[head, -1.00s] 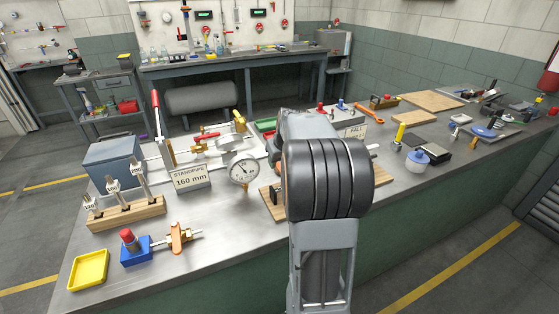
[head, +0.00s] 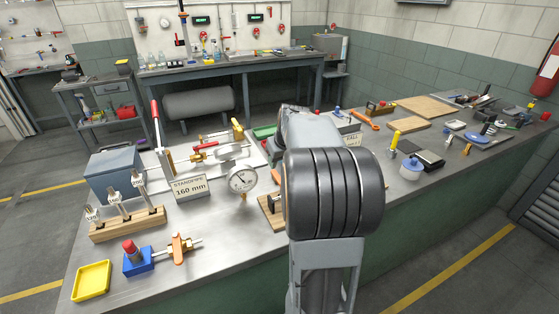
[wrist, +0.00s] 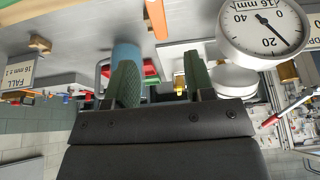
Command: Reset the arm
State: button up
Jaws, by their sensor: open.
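My arm (head: 332,195) rises in front of the bench in the head view and hides part of its middle. My gripper is hidden behind it there. In the wrist view my gripper (wrist: 160,60) shows two green fingers spread apart with nothing held between them. That view looks upside down. A round dial gauge (wrist: 265,25) is close to the right finger. A blue cylinder (wrist: 127,52) shows behind the left finger, and red and green items lie beyond the gap; whether they touch the fingers I cannot tell.

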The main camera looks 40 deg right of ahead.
dwell(0.5)
jog(key=s+a+f+n, duration=0.1)
jog(key=s+a, duration=0.4)
jog(key=a, duration=0.3)
jog(key=s+a+f+n, duration=0.1)
jog(key=s+a, duration=0.4)
jog(key=a, duration=0.4)
jog(key=s+a+f+y, duration=0.1)
jog(key=s+a, duration=0.4)
jog(key=a, duration=0.3)
jog(key=shift+a+f+n+g, duration=0.15)
jog(key=shift+f+n+g, duration=0.15)
jog(key=shift+f+n, duration=0.1)
jog(key=shift+c, duration=0.6)
jog(key=shift+s, duration=0.1)
